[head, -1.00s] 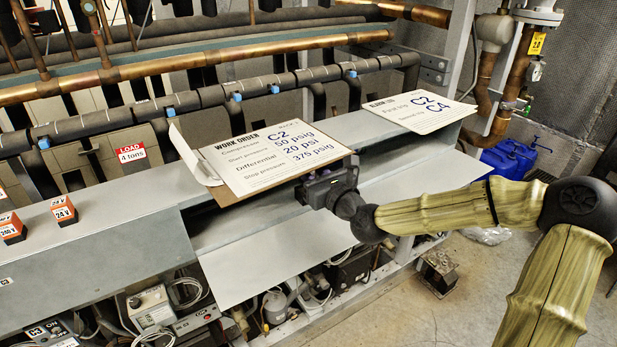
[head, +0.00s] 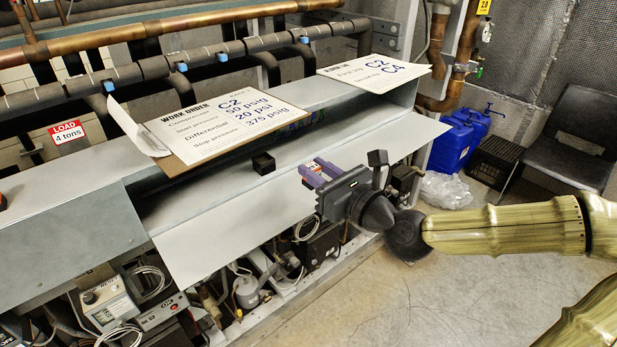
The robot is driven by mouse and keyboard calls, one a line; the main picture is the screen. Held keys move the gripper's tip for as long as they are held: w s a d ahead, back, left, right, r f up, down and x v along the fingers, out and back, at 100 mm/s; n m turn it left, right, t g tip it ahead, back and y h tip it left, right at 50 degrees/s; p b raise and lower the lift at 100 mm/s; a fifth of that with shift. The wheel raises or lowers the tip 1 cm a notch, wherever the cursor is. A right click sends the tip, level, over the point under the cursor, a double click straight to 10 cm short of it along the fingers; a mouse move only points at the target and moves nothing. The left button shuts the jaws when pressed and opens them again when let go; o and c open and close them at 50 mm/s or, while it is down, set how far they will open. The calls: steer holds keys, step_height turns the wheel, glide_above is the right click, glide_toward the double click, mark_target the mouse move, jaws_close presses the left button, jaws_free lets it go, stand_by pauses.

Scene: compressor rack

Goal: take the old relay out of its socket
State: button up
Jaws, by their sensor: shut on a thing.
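My gripper (head: 314,171) is at the right of the metal ledge, with its two purple fingers pointing left. It is shut on a small relay (head: 316,169), of which only a reddish-orange bit shows between the fingers. The black socket (head: 263,163) stands on the ledge to the left of my gripper, below the work order board. Nothing sits on it, and the gripper and relay are clear of it.
The work order board (head: 222,130) lies over the upper shelf, with a second card (head: 375,72) to its right. Hoses and control boxes (head: 105,303) fill the rack below the ledge. A chair (head: 570,140) and blue jugs (head: 460,140) stand right. Floor in front is clear.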

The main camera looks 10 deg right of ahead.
steer(key=shift+s+d, duration=0.1)
steer(key=shift+s, duration=0.2)
stand_by(0.5)
